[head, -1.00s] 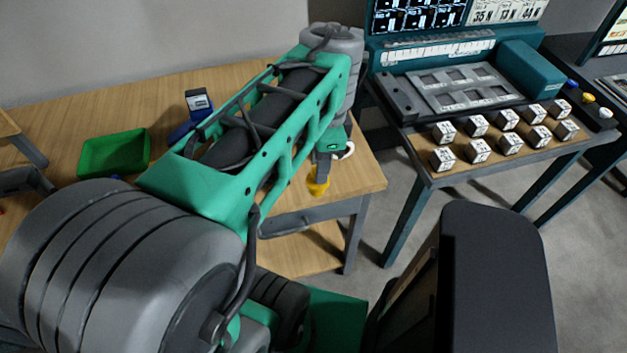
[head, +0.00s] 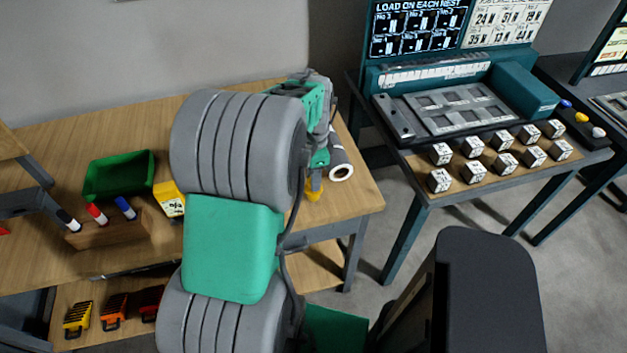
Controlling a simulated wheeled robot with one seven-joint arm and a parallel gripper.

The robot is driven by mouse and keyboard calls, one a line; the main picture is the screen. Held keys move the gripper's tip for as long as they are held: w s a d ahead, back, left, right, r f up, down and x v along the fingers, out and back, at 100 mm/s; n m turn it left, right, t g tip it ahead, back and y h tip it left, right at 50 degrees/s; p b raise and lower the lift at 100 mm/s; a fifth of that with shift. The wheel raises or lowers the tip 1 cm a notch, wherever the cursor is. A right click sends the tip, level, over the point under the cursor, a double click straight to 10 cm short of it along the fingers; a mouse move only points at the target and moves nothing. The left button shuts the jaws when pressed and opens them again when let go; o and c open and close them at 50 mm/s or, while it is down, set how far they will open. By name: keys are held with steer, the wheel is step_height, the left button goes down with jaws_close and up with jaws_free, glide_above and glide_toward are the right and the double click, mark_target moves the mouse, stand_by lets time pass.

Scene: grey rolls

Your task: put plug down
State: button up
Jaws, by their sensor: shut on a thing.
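My gripper (head: 316,176) is at the far end of my arm, pointing down over the right end of the wooden table. It is shut on a small yellow piece, which looks to be the plug (head: 313,191). The plug shows just below the green wrist, partly covered by the gripper. Whether its lower end touches the tabletop I cannot tell. A grey roll with a white ring end (head: 341,172) lies right beside the gripper, on its right.
The wooden table (head: 360,200) holds a green bin (head: 119,175), a yellow meter (head: 169,200) and a wooden block (head: 107,231) with several markers. A teal bench (head: 425,195) with white cubes stands right, across a gap. Bare tabletop shows around the roll.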

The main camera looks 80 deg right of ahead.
step_height(320, 180, down, 2)
steer(key=shift+f, duration=0.15)
jaws_close()
steer(key=o, duration=1.1)
jaws_free()
steer(key=shift+a, duration=0.1)
steer(key=shift+c, duration=0.2)
step_height(320, 180, up, 12)
steer(key=w+a+r+n, duration=0.1)
steer(key=w+a+n, duration=0.2)
steer(key=w, duration=0.3)
steer(key=w+a+n, duration=0.3)
steer(key=w+n, duration=0.1)
steer(key=w, duration=0.3)
steer(key=w+a+n+t+h, duration=0.1)
steer(key=w+a+n, duration=0.7)
steer(key=w+a, duration=0.3)
steer(key=w+a+f+n+t+y, duration=0.1)
steer(key=a+n+t, duration=0.1)
steer(key=a+n, duration=1.3)
steer(key=a+b, duration=0.1)
steer(key=a, duration=0.8)
steer(key=shift+w+a+t, duration=0.15)
steer(key=shift+w+t, duration=0.05)
steer(key=shift+t, duration=0.1)
